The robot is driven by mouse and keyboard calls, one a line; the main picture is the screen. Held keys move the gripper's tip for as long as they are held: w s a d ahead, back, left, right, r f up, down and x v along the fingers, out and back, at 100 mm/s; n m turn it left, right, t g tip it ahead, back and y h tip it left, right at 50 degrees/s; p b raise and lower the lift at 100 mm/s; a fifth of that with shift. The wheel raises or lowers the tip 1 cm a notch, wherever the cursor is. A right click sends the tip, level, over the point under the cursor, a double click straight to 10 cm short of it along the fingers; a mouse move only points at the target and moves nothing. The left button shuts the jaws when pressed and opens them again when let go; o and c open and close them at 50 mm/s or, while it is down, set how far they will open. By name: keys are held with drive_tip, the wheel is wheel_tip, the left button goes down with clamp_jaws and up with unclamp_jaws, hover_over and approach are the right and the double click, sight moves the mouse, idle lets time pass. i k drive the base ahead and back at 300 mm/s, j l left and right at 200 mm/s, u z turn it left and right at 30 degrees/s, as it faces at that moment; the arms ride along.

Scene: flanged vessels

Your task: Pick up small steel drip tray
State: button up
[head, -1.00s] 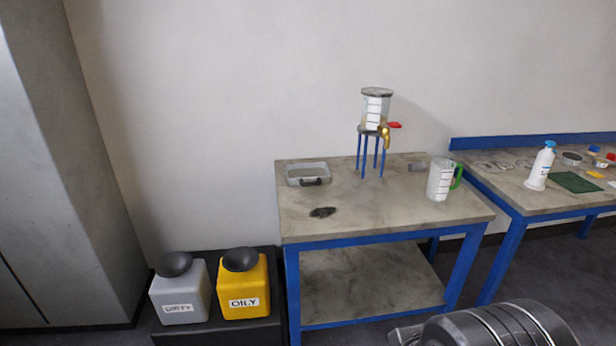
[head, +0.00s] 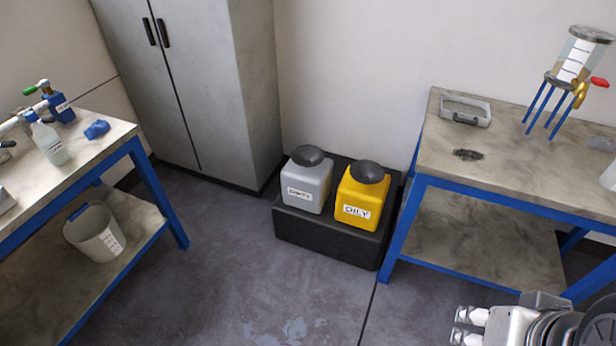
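The small steel drip tray (head: 484,104) appears to be the shallow grey rectangular tray with a dark handle at its front. It lies near the back left corner of the right workbench (head: 510,180). My gripper (head: 467,326) shows at the bottom right edge, in front of that bench and well away from the tray. Its two pale fingers look apart, with nothing visible between them.
A dark stain (head: 468,154) lies in front of the tray. A clear vessel (head: 577,60) on a blue stand is to its right. DIRTY (head: 308,183) and OILY (head: 362,195) cans stand on a black plinth. Left is another bench (head: 100,145); floor between is clear.

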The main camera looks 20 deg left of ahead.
sight(470, 112)
drive_tip(key=i+l, duration=0.1)
drive_tip(key=i, duration=1)
drive_tip(key=i+l, duration=0.1)
drive_tip(key=i, duration=1)
